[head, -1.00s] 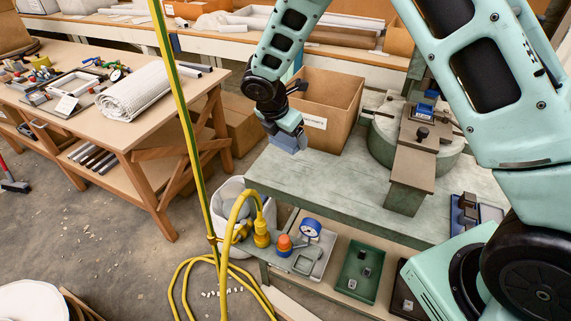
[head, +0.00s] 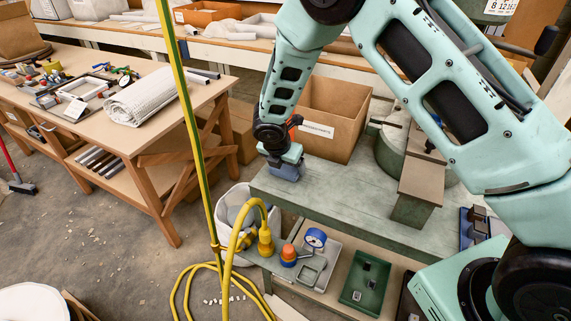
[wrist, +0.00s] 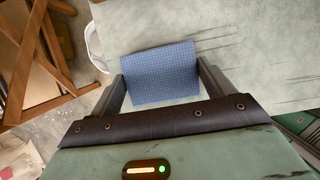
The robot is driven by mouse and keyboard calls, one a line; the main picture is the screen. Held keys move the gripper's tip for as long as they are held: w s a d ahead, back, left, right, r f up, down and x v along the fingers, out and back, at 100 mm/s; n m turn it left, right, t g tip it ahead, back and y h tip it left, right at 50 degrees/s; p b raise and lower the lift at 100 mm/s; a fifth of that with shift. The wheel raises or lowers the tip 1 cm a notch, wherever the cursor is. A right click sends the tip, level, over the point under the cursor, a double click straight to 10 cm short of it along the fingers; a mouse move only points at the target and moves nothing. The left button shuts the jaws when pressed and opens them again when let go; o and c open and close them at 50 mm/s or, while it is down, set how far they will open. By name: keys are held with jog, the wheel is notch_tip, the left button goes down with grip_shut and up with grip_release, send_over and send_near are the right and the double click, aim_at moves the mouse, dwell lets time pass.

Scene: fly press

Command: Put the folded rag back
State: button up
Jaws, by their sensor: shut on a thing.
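The folded rag (wrist: 160,72) is a flat blue checked cloth between the two fingers in the wrist view. In the head view the rag (head: 285,172) shows as a small blue block under my gripper (head: 284,164). My gripper is shut on the rag, and it also shows in the wrist view (wrist: 161,84). The rag is low over the left end of the grey-green press bench (head: 330,199). I cannot tell whether it touches the top.
A labelled cardboard box (head: 333,115) stands on the bench behind my gripper. The press's brown slide (head: 421,178) stands to the right. A yellow hose (head: 238,240) hangs in front on the left. A lower shelf holds a green tray (head: 364,285). The bench middle is clear.

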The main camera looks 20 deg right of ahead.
jog(key=shift+f, duration=0.25)
jog(key=o, duration=0.9)
jog(key=shift+r, duration=0.3)
jog(key=v, duration=1.2)
jog(key=s+a+r+m+g+y, duration=0.1)
jog(key=s+r+m, duration=0.2)
jog(key=s+m, duration=0.3)
jog(key=s+r+m+g+y, duration=0.1)
jog(key=s+r+m, duration=0.2)
jog(key=s+m, duration=0.4)
jog(key=s+a+r+m+g+y, duration=0.1)
jog(key=s+r+m, duration=0.3)
jog(key=s, duration=1.5)
jog(key=shift+s+a+m+y, duration=0.15)
jog(key=shift+m+y, duration=0.05)
jog(key=shift+m, duration=0.4)
jog(key=shift+s+a+m+y, duration=0.1)
jog(key=shift+a+m+y, duration=0.1)
jog(key=shift+m, duration=0.4)
